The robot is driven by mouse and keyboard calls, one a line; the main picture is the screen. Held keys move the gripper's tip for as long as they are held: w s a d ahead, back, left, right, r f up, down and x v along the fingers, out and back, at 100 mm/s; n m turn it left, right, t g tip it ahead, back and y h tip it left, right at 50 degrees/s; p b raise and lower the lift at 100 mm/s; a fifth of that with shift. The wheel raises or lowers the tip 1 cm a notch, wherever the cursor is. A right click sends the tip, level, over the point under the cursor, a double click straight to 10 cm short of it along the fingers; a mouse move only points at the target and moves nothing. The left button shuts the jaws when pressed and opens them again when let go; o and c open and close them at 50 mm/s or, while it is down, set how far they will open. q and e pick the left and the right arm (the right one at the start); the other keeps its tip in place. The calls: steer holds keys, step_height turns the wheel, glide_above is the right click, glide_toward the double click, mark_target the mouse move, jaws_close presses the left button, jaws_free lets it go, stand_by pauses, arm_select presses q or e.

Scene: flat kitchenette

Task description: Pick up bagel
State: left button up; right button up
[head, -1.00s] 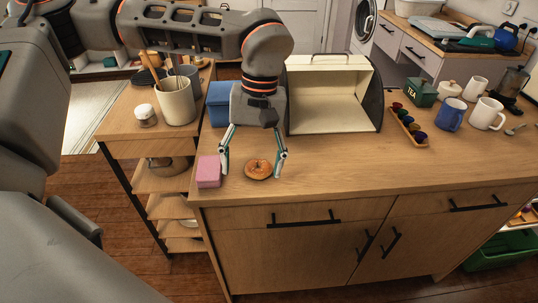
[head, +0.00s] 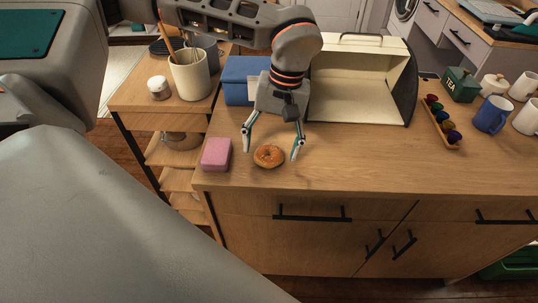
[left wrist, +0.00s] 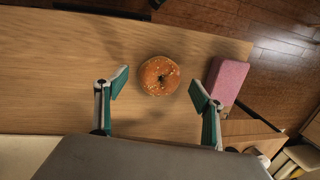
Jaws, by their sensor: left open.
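The bagel (head: 268,156) is a golden-brown ring lying flat on the wooden counter near its front edge. My left gripper (head: 271,152) is open above the bagel, with one finger to each side of it in the head view. In the left wrist view the bagel (left wrist: 160,76) shows whole, a little beyond the two spread fingertips (left wrist: 159,88) and roughly centred between them. I see no contact between the fingers and the bagel. My right gripper is not in view.
A pink sponge-like block (head: 216,154) lies just left of the bagel. A blue box (head: 240,80) and an open bread box (head: 357,86) stand behind. A tray of colourful cups (head: 443,121) is further right. The counter right of the bagel is clear.

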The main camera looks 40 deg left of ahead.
arm_select(q)
steer(key=shift+s+a+f, duration=0.1)
steer(key=shift+f, duration=0.6)
steer(key=c, duration=0.7)
